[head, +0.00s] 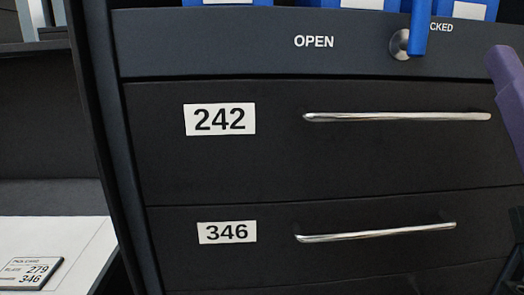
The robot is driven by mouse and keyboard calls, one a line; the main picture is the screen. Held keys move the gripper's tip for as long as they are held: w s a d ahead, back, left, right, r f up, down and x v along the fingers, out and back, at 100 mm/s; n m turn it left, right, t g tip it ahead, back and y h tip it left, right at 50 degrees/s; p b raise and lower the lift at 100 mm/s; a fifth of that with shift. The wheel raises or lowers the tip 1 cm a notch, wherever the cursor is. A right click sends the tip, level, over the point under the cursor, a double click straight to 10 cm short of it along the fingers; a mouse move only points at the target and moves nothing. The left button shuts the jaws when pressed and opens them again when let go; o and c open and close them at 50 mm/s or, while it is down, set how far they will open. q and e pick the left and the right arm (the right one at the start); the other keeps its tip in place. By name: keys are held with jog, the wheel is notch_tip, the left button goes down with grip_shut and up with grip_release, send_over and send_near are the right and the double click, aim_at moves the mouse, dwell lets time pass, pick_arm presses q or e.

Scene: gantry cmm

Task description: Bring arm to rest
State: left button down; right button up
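A dark drawer cabinet fills most of the head view. Its upper drawer has a white label 242 (220,119) and a silver bar handle (395,117). The lower drawer has a label 346 (227,232) and a handle (375,233). Both drawers look shut. A purple part, seemingly of my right arm, enters at the right edge, apart from the handles in the picture. No fingertips of either gripper show.
Blue bins (358,3) with white labels stand on top of the cabinet, cut off by the upper edge. A dark shelf space lies left of the cabinet.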

jog(key=w+a+f+n+g+y+p, duration=0.1)
jog(key=w+f+n+g+y+p, duration=0.15)
jog(key=f+g, duration=0.25)
jog(key=w+a+f+n+g+y+p, duration=0.1)
jog(key=a+f+g+y+p, duration=0.1)
jog(key=f+g+y, duration=0.3)
jog(key=s+d+f+g+h+p, duration=0.1)
jog(key=s+f+g, duration=0.3)
jog(key=s+g, duration=0.3)
jog(key=s+f+g+h+p, duration=0.1)
jog(key=s+f+g+p, duration=0.1)
jog(key=s+f+g, duration=0.45)
pick_arm(q)
notch_tip(320, 180, up, 46)
jog(key=w+p, duration=0.1)
jog(key=p, duration=3.7)
jog(key=shift+w, duration=0.15)
pick_arm(e)
jog(key=s+r+t, duration=0.1)
jog(key=s+r, duration=0.2)
jog(key=r, duration=3.7)
jog(key=shift+s+d+n, duration=0.15)
jog(key=shift+d+n, duration=0.15)
jog(key=shift+n, duration=0.15)
pick_arm(q)
jog(key=shift+d, duration=0.1)
